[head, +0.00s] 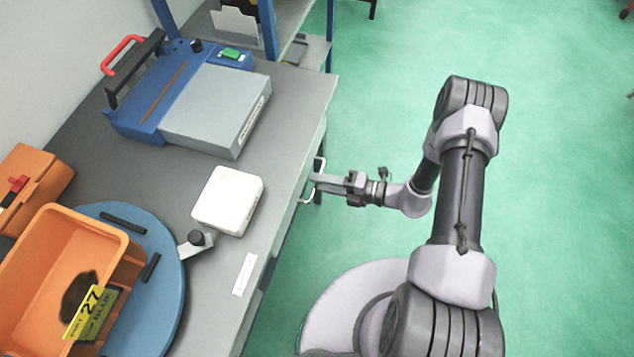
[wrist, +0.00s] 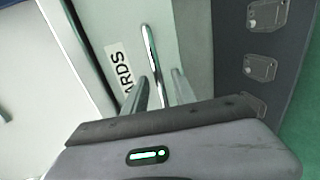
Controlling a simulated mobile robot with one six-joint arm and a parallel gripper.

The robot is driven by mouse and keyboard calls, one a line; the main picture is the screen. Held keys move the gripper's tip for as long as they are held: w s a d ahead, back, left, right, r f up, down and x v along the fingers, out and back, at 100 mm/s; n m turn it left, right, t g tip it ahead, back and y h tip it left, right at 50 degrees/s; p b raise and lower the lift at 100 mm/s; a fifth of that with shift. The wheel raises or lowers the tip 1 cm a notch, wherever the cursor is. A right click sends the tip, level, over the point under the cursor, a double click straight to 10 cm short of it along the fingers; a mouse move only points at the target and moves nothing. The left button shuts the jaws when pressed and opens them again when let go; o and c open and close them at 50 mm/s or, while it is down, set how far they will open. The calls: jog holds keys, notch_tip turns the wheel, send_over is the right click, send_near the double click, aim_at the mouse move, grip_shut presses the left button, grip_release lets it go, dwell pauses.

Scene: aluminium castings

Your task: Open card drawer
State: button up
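The card drawer's front (wrist: 187,45) shows in the wrist view as a pale panel. It bears a white label (wrist: 121,66) on which "ARDS" can be read; the rest is hidden. A shiny bar handle (wrist: 152,58) runs down this front. In the head view the handle (head: 321,164) stands out from the right side of the bench. My gripper (head: 318,181) reaches it from the right, about level with the handle's middle. In the wrist view its fingers (wrist: 160,88) stand apart on either side of the handle bar, with visible gaps. Contact with the bar cannot be told.
The grey bench (head: 290,130) carries a blue and grey machine (head: 215,105), a white box (head: 228,200), a blue round plate (head: 165,255) and an orange bin (head: 50,270).

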jog(key=shift+w+a+f, duration=0.1)
jog(key=shift+w+a, duration=0.15)
jog(key=shift+a, duration=0.4)
grip_shut()
dwell(1.0)
